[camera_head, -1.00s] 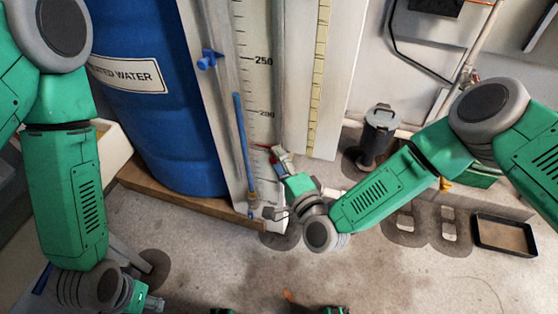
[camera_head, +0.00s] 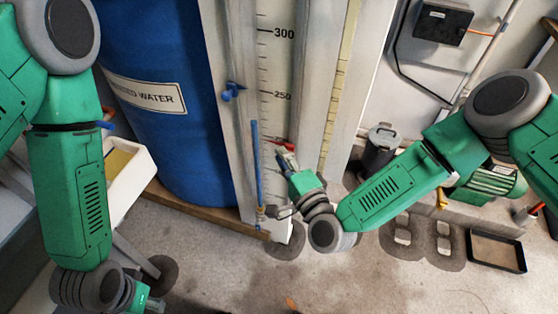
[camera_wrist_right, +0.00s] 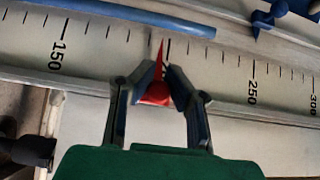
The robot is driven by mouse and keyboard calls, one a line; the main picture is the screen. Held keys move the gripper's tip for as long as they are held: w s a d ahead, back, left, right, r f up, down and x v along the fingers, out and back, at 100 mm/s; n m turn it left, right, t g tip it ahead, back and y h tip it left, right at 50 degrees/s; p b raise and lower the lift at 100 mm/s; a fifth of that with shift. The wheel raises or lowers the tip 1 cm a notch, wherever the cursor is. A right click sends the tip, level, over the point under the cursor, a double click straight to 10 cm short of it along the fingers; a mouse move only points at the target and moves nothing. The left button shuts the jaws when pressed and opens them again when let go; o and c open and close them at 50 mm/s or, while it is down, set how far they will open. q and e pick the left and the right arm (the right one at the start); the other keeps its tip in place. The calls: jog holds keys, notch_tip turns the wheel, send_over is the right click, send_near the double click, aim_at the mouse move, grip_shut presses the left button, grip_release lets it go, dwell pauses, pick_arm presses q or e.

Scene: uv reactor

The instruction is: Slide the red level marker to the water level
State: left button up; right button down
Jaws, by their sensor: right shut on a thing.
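The red level marker (camera_wrist_right: 155,92) sits on the white scale board (camera_wrist_right: 103,42), its pointed tip near a tick between the 150 and 250 labels. My right gripper (camera_wrist_right: 161,80) is shut on it; the marker also shows small in the head view (camera_head: 283,143). The blue water column (camera_wrist_right: 160,18) runs in a tube along the scale. Its top end lies further toward 250 than the marker; in the head view the column (camera_head: 255,160) tops out slightly above the marker. My left gripper (camera_head: 148,303) is at the bottom left, away from the board, its jaws unclear.
A blue valve (camera_head: 232,91) sits on the board above the column. A blue barrel (camera_head: 175,130) stands left of the board on a wooden base. A grey canister (camera_head: 380,150) stands right. A black tray (camera_head: 496,250) lies on the floor at right.

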aim_at(281, 124)
jog(key=r+p, duration=0.1)
jog(key=r, duration=0.1)
jog(key=d+r+p, duration=0.1)
jog(key=r+p, duration=0.1)
jog(key=r, duration=0.1)
jog(key=shift+r, duration=0.3)
pick_arm(q)
notch_tip(281, 124, up, 4)
jog(key=shift+r, duration=0.15)
pick_arm(e)
jog(key=c, duration=1.8)
grip_release()
jog(key=shift+d, duration=0.1)
jog(key=o, duration=0.4)
jog(key=shift+d+r, duration=0.1)
jog(key=shift+d, duration=0.3)
pick_arm(q)
jog(key=shift+d+r, duration=0.1)
jog(key=shift+r, duration=0.05)
pick_arm(e)
jog(key=v, duration=1.1)
jog(key=shift+s, duration=0.45)
